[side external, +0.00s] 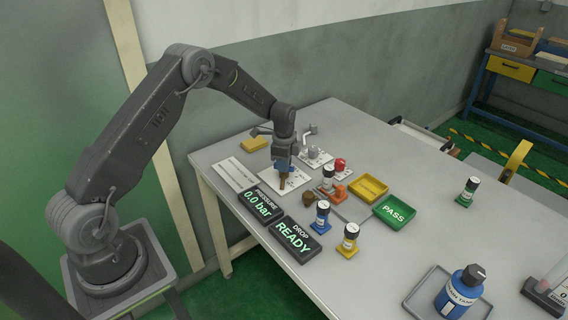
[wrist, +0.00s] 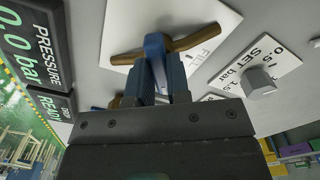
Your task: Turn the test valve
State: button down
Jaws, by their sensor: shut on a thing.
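The valve has a brown cross-bar handle (wrist: 195,40) on a white plate (wrist: 215,20), on which the wrist view shows part of the word FILL. The bar lies crosswise in the wrist view, its right end slightly higher. The pressure display (side external: 258,202) reads 0.0 bar. The drop display (side external: 296,240) reads READY.
A SET plate with a grey knob (wrist: 258,83) lies right of the valve.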

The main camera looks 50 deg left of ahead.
jog(key=n, duration=0.5)
jog(key=shift+n, duration=0.3)
jog(key=n, duration=0.5)
jog(key=shift+n, duration=0.3)
jog(key=c, duration=1.1)
grip_release()
jog(key=shift+r, duration=0.1)
notch_tip(320, 180, up, 14)
jog(key=shift+f, duration=0.15)
